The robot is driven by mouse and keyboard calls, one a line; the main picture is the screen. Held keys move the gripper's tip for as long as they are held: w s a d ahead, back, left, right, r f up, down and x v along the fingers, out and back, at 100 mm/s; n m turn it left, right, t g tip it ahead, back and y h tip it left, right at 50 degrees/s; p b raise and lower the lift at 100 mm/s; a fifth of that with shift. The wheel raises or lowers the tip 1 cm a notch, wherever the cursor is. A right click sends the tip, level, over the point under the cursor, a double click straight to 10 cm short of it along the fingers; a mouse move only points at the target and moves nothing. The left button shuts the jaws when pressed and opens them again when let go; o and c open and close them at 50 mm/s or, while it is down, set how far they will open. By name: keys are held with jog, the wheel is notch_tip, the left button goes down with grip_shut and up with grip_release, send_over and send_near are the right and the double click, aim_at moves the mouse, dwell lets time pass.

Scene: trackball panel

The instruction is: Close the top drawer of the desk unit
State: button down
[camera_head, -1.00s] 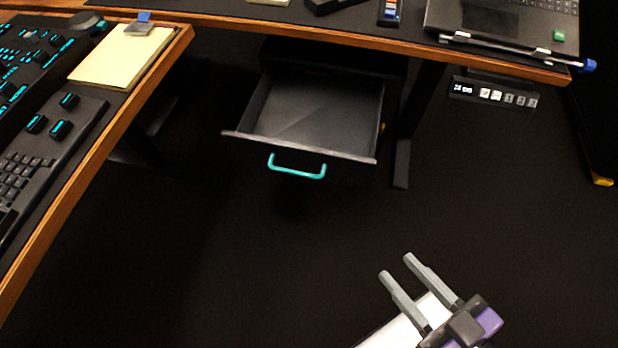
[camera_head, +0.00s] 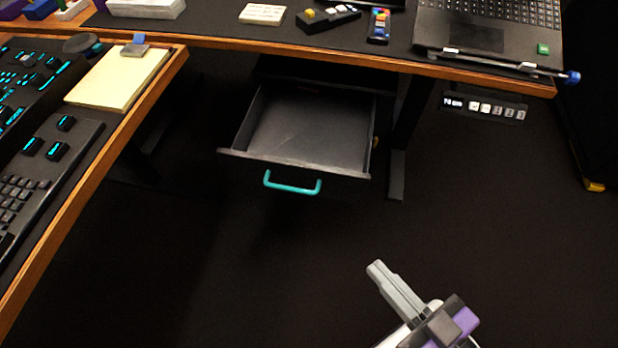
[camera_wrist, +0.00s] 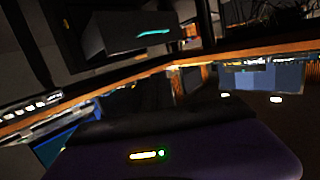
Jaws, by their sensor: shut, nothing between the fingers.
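The top drawer (camera_head: 312,130) of the desk unit is pulled well out under the desk, and its inside looks empty. Its front carries a teal handle (camera_head: 292,184). In the wrist view the drawer front (camera_wrist: 125,38) appears at the upper left, tilted, with the teal handle (camera_wrist: 154,32) on it. My gripper (camera_head: 376,267) is shut and empty. In the head view it is below and to the right of the drawer, clearly apart from it. The fingers cannot be made out in the wrist view.
The desk's wooden edge (camera_head: 330,59) runs above the drawer, and another desk section with a notepad (camera_head: 118,78) is on the left. A dark desk leg (camera_head: 398,150) stands right of the drawer. A control panel (camera_head: 485,106) hangs under the desk edge. The dark floor in front is clear.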

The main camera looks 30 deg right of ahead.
jog(key=w+a+f+n+g+p, duration=0.3)
jog(key=w+a+f+n+g, duration=0.1)
jog(key=w+a+f+n, duration=1.1)
jog(key=n+h, duration=1.2)
jog(key=h, duration=0.1)
send_near(321, 171)
jog(key=shift+t, duration=0.4)
jog(key=b+x, duration=0.1)
jog(key=x, duration=0.2)
jog(key=b+x, duration=0.2)
jog(key=x, duration=0.1)
jog(key=shift+w+d+f, duration=0.15)
jog(key=shift+d+f, duration=0.1)
jog(key=shift+d, duration=0.1)
